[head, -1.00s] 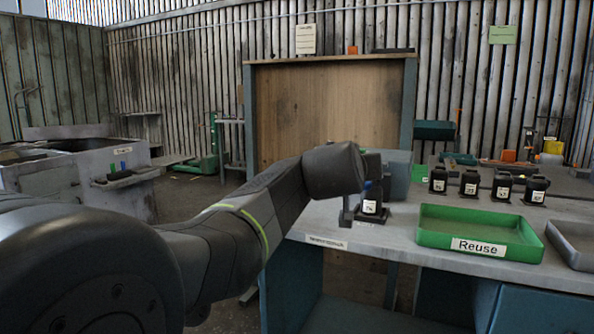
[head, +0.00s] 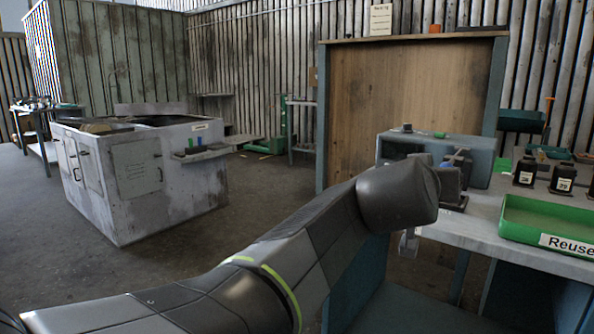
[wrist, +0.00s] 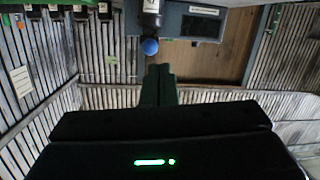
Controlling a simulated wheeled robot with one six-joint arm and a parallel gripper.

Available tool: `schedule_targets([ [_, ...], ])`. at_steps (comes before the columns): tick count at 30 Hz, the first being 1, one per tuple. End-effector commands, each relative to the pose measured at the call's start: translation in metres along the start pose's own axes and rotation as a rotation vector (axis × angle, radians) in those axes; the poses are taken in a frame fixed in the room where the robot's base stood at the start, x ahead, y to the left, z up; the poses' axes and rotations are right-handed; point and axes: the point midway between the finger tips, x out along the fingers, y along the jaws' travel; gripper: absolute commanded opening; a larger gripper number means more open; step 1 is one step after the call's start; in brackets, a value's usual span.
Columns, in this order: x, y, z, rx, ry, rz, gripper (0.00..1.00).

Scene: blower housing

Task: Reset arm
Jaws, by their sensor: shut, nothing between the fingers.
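My arm reaches from the lower left toward the workbench (head: 470,238) in the head view, its dark end near the bench's left edge. The fingers are hidden behind it there. In the wrist view my gripper (wrist: 158,72) shows its two dark fingers shut together with nothing between them. A dark unit with a white label and a round blue knob (wrist: 149,46) appears just beyond the fingertips, apart from them as far as I can tell. In the head view this unit (head: 455,200) is partly covered by my arm.
A green Reuse tray (head: 540,222) and several black units (head: 562,179) stand on the bench at right. A grey-blue box (head: 480,157) stands behind my arm's end. A grey cabinet (head: 140,175) stands at left, with open floor (head: 270,190) between.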

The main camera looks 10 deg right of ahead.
Motion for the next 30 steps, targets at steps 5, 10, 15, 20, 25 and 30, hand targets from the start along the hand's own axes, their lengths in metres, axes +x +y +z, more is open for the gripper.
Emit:
schedule_targets([
  [5,0.005,0.001,-0.006,-0.001,0.0,0.0,0.0],
  [10,0.023,0.004,-0.021,0.0,0.0,0.0,0.0],
  [15,0.046,0.007,-0.042,0.001,-0.001,0.001,0.0],
  [20,0.068,0.01,-0.057,0.0,-0.001,0.001,0.0],
  [25,0.081,0.01,-0.046,0.001,-0.014,0.002,0.0],
  [30,0.082,0.009,-0.038,0.002,-0.021,0.002,0.0],
])
